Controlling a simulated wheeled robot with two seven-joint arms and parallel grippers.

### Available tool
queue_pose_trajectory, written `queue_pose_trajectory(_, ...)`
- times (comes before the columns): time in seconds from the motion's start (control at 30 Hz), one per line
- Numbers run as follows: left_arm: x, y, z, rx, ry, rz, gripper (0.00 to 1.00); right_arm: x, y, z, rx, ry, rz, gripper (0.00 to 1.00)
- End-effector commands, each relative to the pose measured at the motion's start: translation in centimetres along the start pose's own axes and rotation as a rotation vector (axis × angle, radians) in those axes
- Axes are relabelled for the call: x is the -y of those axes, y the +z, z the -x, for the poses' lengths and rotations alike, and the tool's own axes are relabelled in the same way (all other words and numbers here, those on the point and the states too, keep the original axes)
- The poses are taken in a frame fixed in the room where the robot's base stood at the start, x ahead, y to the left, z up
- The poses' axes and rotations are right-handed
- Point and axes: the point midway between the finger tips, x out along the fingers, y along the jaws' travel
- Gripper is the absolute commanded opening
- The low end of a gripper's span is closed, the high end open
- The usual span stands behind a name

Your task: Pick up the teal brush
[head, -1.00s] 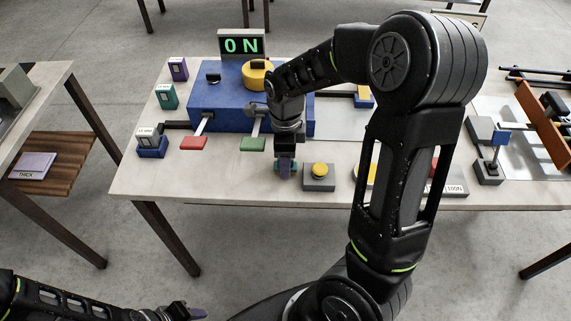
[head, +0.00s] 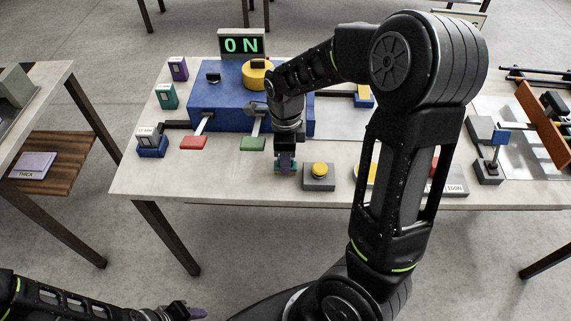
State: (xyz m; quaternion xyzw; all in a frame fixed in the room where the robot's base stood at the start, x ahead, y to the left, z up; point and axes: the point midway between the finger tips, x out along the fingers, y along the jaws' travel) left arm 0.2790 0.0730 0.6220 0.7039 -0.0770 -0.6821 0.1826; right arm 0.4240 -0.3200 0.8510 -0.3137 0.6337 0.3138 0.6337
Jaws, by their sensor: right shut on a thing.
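The teal brush (head: 278,168) is mostly hidden. Only small teal bits show at both sides of my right gripper's fingers. My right gripper (head: 286,165) points down over the front part of the table (head: 225,182), left of the yellow button, and is shut on the brush. I cannot tell how far the brush is from the table top. My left gripper (head: 196,312) is low at the bottom edge, away from the table and partly cut off. Its opening cannot be made out.
A blue machine (head: 225,95) with an ON display (head: 241,45) stands behind my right gripper. Red (head: 193,143) and green (head: 253,144) levers stick out in front. A yellow button on a grey box (head: 319,176) is close on the right. My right arm hides the table's middle.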

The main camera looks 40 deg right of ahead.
Motion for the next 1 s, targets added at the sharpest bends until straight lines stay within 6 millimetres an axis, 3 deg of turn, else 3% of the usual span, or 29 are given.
queue_pose_trajectory(0.17, 0.0, 0.0, 0.0, 0.0, 0.0, 0.0, 0.36, 0.0, 0.0, 0.0, 0.0, 0.0, 0.0, 0.0)
queue_pose_trajectory(0.67, 0.0, 0.0, 0.0, 0.0, 0.0, 0.0, 0.36, 0.0, 0.0, 0.2, 0.001, -0.001, 0.0, 0.0)
queue_pose_trajectory(0.87, 0.0, 0.0, 0.0, 0.0, 0.0, 0.0, 0.36, 0.1, 0.1, 1.4, 0.002, -0.002, 0.0, 0.0)
queue_pose_trajectory(1.0, 0.0, 0.0, 0.0, 0.0, 0.0, 0.0, 0.36, 0.1, 0.1, 3.3, 0.004, -0.004, 0.0, 0.0)
